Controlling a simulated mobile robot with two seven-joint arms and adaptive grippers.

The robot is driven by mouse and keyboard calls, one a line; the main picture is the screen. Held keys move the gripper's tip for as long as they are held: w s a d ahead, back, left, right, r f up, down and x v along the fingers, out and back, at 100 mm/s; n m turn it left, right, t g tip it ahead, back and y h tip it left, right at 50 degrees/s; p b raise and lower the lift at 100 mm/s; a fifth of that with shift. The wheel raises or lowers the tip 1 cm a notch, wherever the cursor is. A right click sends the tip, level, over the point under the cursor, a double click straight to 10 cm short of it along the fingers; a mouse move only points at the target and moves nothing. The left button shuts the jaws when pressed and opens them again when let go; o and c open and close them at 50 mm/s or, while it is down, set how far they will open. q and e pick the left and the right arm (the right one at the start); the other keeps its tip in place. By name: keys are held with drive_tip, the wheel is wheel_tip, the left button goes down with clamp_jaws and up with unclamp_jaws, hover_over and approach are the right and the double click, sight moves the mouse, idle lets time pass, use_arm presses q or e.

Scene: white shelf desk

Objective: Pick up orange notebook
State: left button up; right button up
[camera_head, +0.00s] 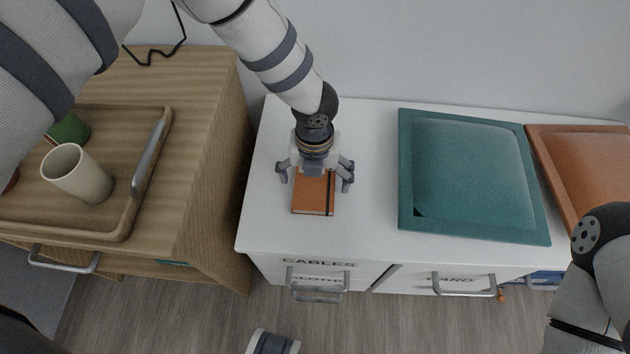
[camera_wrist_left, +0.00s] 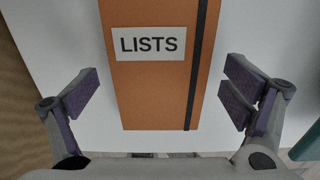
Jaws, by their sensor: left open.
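The orange notebook (camera_head: 313,197) lies flat on the white desk top in the head view, with a dark elastic band along its right side. It also shows in the left wrist view (camera_wrist_left: 155,90), with a white label reading "LISTS". My left gripper (camera_head: 315,183) is directly above the notebook, pointing down. Its fingers are open and spread to the left and right of the notebook, apart from it. In the left wrist view, the left gripper (camera_wrist_left: 160,95) hides none of the notebook's near end. My right gripper is out of view; part of my right arm shows at lower right.
A teal cushion-like pad (camera_head: 470,175) lies right of the notebook, with a brown one (camera_head: 590,165) beyond it. To the left, a wooden cabinet (camera_head: 205,90) bears a tray (camera_head: 120,225) with a beige cup (camera_head: 78,173). Drawers with handles (camera_head: 318,287) front the white desk (camera_head: 270,225).

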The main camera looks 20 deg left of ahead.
use_arm(q)
drive_tip(key=shift+r, duration=0.1)
drive_tip(key=c, duration=1.3)
drive_tip(key=shift+c, duration=0.2)
